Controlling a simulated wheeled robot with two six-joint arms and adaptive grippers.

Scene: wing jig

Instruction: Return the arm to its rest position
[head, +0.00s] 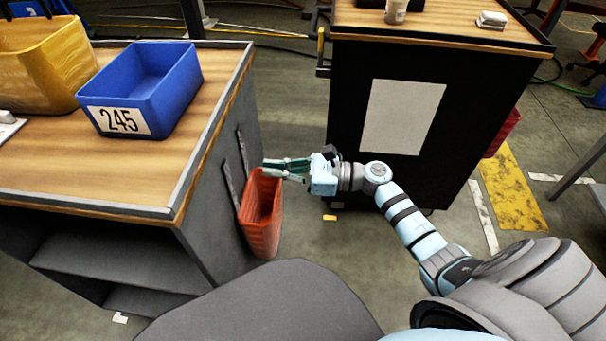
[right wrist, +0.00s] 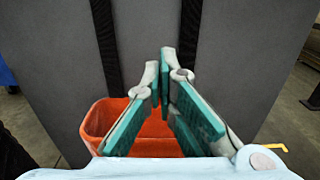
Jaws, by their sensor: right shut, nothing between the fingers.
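My right arm (head: 412,228) reaches in from the right in the head view, bent at the elbow and stretched forward. Its gripper (head: 268,170) is shut and empty, near the top rim of an orange-red bin (head: 262,222) on the side of the left workbench. In the right wrist view the gripper's fingertips (right wrist: 165,55) come together in front of the bench's grey side panel (right wrist: 225,50). The orange bin (right wrist: 92,125) shows behind and below the fingers there. My left gripper is not in view.
The left workbench (head: 60,185) carries a blue bin (head: 165,100) labelled 245 and a yellow bin (head: 40,60). A black cabinet (head: 460,95) with a wooden top and a cup (head: 396,11) stands behind my right arm. Floor (head: 300,110) shows between them.

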